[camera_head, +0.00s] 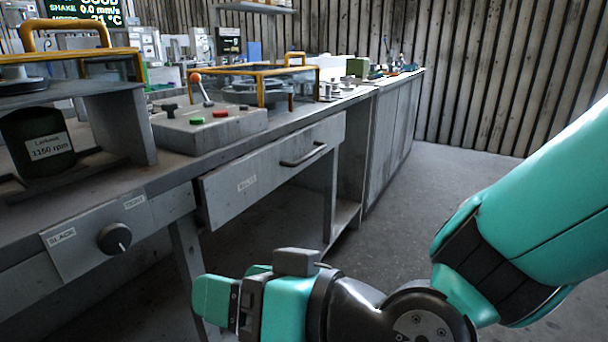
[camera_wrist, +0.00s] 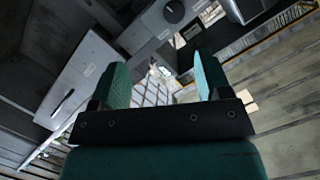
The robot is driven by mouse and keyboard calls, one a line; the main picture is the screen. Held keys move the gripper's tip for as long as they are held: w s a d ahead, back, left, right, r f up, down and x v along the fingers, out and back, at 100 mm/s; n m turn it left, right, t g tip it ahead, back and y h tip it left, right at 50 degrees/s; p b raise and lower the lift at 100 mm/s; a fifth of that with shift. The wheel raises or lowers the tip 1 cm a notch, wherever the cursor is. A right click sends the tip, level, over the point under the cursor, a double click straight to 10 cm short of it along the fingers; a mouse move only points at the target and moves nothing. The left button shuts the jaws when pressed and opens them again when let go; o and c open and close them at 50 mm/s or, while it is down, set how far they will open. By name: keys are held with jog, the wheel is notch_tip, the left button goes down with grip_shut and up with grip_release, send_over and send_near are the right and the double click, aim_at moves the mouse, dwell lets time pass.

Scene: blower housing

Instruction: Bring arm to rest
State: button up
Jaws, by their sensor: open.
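My gripper (camera_head: 222,300) is at the lower middle of the head view, in front of the grey workbench and below its drawer. It points left in that view. In the wrist view my gripper (camera_wrist: 160,85) shows two teal fingers standing apart with nothing between them. The fingers look clear of the bench. My teal arm comes in from the right side of the head view and bends down to the wrist.
The grey drawer (camera_head: 275,170) juts slightly from the bench. A dark knob (camera_head: 114,238) sits on the bench front at left. A control box (camera_head: 209,127) with a lever and buttons stands on top. The floor (camera_head: 440,185) at right is clear up to the corrugated wall.

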jog(key=s+d+g+h, duration=0.25)
jog(key=d+h, duration=0.25)
jog(key=d, duration=0.7)
jog(key=s+d+g+h, duration=0.1)
jog(key=d+g+h, duration=0.3)
jog(key=d, duration=0.7)
notch_tip(320, 180, up, 26)
jog(key=t+h+p, duration=0.1)
jog(key=p, duration=2.5)
jog(key=shift+s+d+m+p, duration=0.3)
jog(key=shift+s+d+p, duration=0.05)
jog(key=shift+d+p, duration=0.05)
jog(key=shift+f, duration=0.1)
